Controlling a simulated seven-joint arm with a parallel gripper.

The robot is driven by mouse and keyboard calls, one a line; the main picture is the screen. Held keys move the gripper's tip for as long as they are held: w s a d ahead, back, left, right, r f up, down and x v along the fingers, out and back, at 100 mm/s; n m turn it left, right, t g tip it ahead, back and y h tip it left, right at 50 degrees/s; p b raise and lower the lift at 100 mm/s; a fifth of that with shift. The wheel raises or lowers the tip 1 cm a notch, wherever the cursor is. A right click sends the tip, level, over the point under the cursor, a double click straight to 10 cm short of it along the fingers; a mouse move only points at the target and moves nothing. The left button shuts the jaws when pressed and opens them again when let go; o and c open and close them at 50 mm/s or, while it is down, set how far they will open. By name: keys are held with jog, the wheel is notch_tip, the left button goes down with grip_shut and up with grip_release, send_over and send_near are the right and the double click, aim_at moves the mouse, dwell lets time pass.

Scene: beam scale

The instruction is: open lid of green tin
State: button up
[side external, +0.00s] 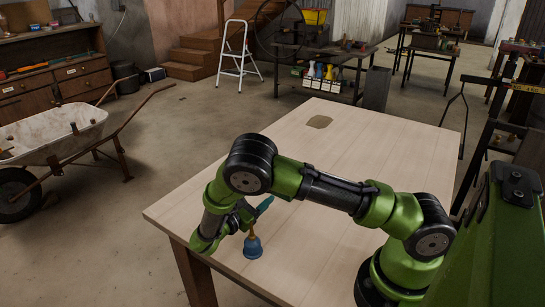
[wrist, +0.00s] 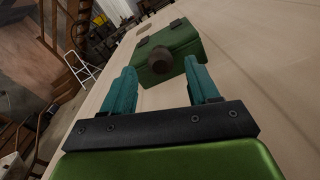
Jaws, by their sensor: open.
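The green tin (wrist: 185,45) sits on the table in the wrist view, beyond my fingers. It is box-shaped, with dark fittings along its far upper edge. A round brown knob (wrist: 160,61) shows at its near side, between my fingertips as seen from the wrist; how far it is from them is hard to tell. The lid appears shut. My gripper (wrist: 160,70) is open with nothing between its teal fingers. In the side external view my gripper (side external: 265,204) is low over the table's near left part, and I cannot make out the tin, perhaps hidden behind my arm.
A blue bell-shaped object (side external: 252,247) with a tan handle stands on the table (side external: 375,145) just below my gripper in the side external view. A flat olive patch (side external: 319,122) lies near the far edge. The table's far half is otherwise clear.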

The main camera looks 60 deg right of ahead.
jog(key=shift+d, duration=1.35)
jog(key=shift+c, duration=0.4)
grip_shut()
